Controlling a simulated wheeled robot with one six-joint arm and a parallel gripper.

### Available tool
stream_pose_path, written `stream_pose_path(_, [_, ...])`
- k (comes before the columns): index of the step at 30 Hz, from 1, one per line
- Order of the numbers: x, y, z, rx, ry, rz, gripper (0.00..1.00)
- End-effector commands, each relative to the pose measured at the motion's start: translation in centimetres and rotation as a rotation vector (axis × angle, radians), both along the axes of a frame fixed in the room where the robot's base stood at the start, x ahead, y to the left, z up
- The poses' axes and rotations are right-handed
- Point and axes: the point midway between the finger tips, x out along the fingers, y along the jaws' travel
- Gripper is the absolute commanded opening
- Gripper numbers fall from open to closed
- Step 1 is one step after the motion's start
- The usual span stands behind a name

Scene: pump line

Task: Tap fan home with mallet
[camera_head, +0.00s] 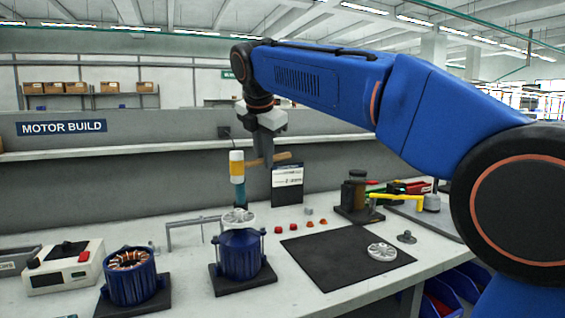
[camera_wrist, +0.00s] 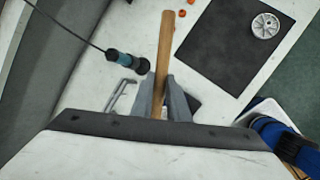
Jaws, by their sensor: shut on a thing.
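My gripper (camera_head: 267,150) is shut on the wooden handle of the mallet (camera_head: 281,157) and holds it above the bench. The handle also shows between the fingers in the wrist view (camera_wrist: 164,50). The mallet's white and orange head (camera_head: 237,164) is at the left end of the handle, upright, above a white fan (camera_head: 238,217). The fan sits on top of a blue motor housing (camera_head: 242,255) on a dark base. A clear gap shows between head and fan. In the wrist view the mallet head, this fan and the housing are hidden.
A teal tool (camera_wrist: 125,62) hangs on a cord close behind the mallet head. A second fan (camera_head: 382,252) lies on the black mat (camera_head: 325,262). An open motor with copper windings (camera_head: 130,278) stands left. A dark fixture (camera_head: 356,195) stands right, behind the mat.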

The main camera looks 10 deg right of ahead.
Motion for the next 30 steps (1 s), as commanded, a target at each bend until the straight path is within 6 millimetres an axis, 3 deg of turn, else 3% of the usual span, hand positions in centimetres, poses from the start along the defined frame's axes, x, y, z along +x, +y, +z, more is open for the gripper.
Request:
stream_pose_path(5, [-0.2,0.4,-0.4,0.0,0.001,0.008,0.0])
stream_pose_path(18, [-0.2,0.3,-3.6,0.0,0.001,0.007,0.0])
stream_pose_path(30, [-0.2,0.3,-4.2,0.001,-0.001,0.006,0.0])
